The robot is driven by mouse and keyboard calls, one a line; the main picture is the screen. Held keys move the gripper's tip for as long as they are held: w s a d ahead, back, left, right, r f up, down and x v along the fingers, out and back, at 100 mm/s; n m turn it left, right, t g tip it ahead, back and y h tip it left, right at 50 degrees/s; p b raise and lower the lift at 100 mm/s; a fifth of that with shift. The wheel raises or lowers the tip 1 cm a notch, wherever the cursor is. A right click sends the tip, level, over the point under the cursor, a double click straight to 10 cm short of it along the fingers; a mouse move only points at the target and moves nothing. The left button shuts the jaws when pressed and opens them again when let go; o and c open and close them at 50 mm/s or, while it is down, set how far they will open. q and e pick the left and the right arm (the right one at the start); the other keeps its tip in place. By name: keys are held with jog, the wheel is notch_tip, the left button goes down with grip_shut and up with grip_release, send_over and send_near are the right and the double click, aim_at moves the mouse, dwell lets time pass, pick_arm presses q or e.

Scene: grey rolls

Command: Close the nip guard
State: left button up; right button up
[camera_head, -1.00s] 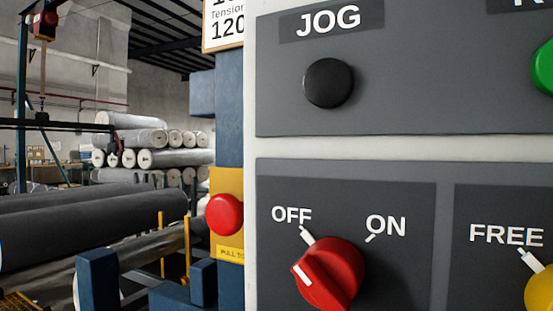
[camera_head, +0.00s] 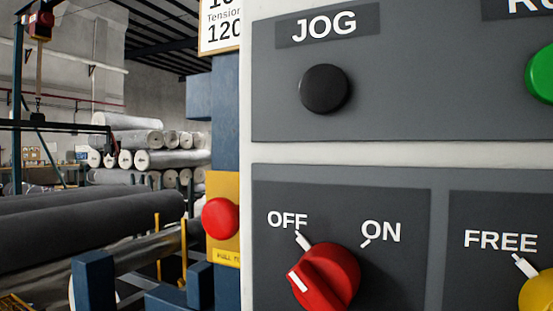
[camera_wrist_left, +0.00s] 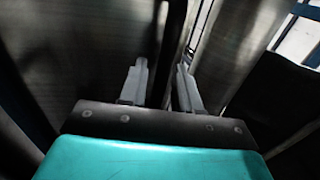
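I cannot pick out the nip guard for certain in either view. My left gripper (camera_wrist_left: 163,82) shows in the left wrist view with its two grey fingers apart. Grey metal surfaces (camera_wrist_left: 85,50) stand beyond the fingers, with a vertical edge seen in the gap between them. I cannot tell whether these surfaces belong to the guard or whether the fingers touch them. Neither gripper shows in the head view, and my right gripper is in no view.
A control panel (camera_head: 400,152) fills the right of the head view, with a black JOG button (camera_head: 325,89) and a red OFF/ON knob (camera_head: 326,278) pointing toward OFF. A red stop button (camera_head: 220,219) sits left of it. Dark rolls (camera_head: 85,225) lie at left; pale rolls (camera_head: 165,159) are stacked behind.

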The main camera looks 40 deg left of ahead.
pick_arm(q)
grip_shut()
dwell(0.5)
